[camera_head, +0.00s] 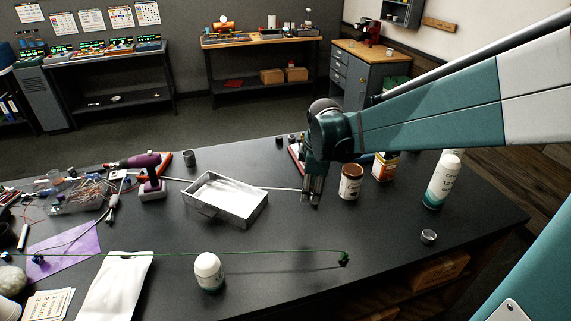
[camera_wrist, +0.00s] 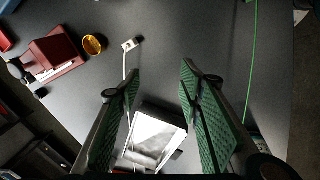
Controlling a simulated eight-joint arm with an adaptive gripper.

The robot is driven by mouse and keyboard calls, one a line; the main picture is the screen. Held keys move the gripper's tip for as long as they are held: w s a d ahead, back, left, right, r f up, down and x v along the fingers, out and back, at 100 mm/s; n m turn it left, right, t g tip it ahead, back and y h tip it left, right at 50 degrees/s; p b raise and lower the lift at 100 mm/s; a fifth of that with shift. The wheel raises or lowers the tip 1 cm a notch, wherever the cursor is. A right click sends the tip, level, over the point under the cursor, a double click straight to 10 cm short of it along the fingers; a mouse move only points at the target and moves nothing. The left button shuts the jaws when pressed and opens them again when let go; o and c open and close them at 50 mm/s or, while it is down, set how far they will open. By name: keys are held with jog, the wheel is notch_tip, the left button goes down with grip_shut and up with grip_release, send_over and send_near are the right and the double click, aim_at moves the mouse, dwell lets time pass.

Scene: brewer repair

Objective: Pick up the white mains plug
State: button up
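The white mains plug (camera_wrist: 129,45) lies on the dark bench top in the upper middle of the wrist view, with dark pins at one end. Its white cord (camera_wrist: 125,70) runs from it down past my left finger toward the white tray. In the head view the cord (camera_head: 280,189) runs from the tray toward my gripper, and I cannot make out the plug there. My gripper (camera_head: 311,200) points down above the bench, right of the tray. In the wrist view my gripper (camera_wrist: 160,72) is open, with nothing between its green-padded fingers. The plug is beyond the fingertips, apart from them.
The white tray (camera_head: 213,211) stands left of my gripper, and a brown jar (camera_head: 350,184) stands to its right. A green wire (camera_head: 200,253) crosses the front bench. A white bottle (camera_head: 209,272) stands in front. A spray can (camera_head: 442,180) is at right. Bare bench lies between.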

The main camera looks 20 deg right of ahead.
jog(key=shift+w+d+f+n+g+p, duration=0.4)
jog(key=shift+w+d+f+n+p, duration=0.45)
jog(key=shift+w+n+p, duration=0.45)
jog(key=shift+w+d+f+n+g+p, duration=0.4)
jog(key=shift+w+d+f+n+p, duration=0.6)
jog(key=shift+w, duration=0.6)
jog(key=shift+w+d+f+n+g+p, duration=0.45)
jog(key=shift+w+d+n+p, duration=0.35)
jog(key=shift+w+p, duration=0.6)
jog(key=shift+f, duration=0.15)
jog(key=shift+f, duration=0.1)
jog(key=shift+f, duration=1.2)
jog(key=shift+f, duration=0.1)
jog(key=shift+d+f, duration=0.15)
jog(key=shift+f, duration=2.35)
jog(key=c, duration=1)
